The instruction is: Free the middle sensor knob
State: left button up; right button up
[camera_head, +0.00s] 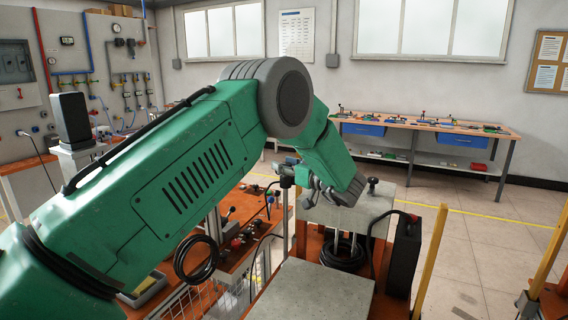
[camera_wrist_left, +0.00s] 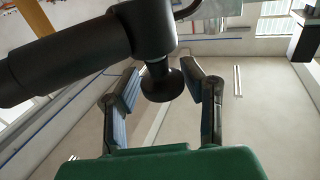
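My left arm crosses the head view, and its gripper (camera_head: 300,182) is partly hidden behind my wrist, beside a thin dark post (camera_head: 286,178) at the heater. In the left wrist view the gripper (camera_wrist_left: 161,76) is open, with its two fingers on either side of a black knob (camera_wrist_left: 162,84) that ends a thick black part. A gap shows between each finger and the knob. I cannot tell whether this is the middle sensor knob. Another dark knob (camera_head: 373,182) stands on the heater's grey upper plate (camera_head: 350,212). My right gripper is not in view.
A grey lower plate (camera_head: 312,292) and a black box (camera_head: 404,256) are by the heater. Yellow posts (camera_head: 431,262) stand to the right. A workbench (camera_head: 420,128) with blue drawers stands at the back. Open floor (camera_head: 475,245) lies to the right.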

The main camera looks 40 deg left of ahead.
pick_arm(q)
jog(key=d, duration=1)
jog(key=shift+s+d, duration=0.2)
jog(key=shift+s, duration=0.05)
